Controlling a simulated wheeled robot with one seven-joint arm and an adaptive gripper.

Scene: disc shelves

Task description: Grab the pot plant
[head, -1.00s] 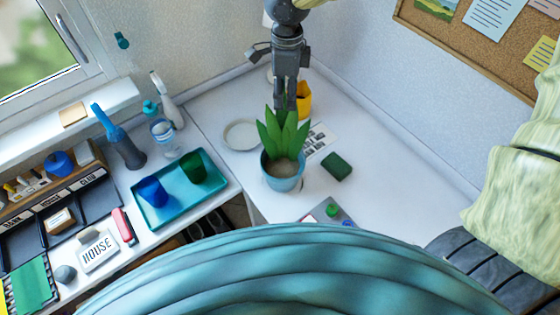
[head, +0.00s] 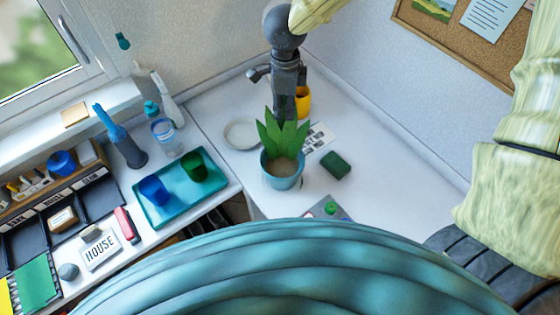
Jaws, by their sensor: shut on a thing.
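The pot plant (head: 283,165) is a blue pot with soil and upright green leaves. It is upright over the white corner desk in the head view. My gripper (head: 286,112) comes down from above and behind the plant. Its fingers are shut at the leaves, and the leaves hide the fingertips. I cannot tell from this view whether the pot touches the desk.
A white plate (head: 241,134), a yellow cup (head: 303,100) and a dark green block (head: 335,164) lie near the plant. A teal tray (head: 215,190) with a blue cup and a green cup is at left. The wall with a corkboard (head: 460,50) stands behind.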

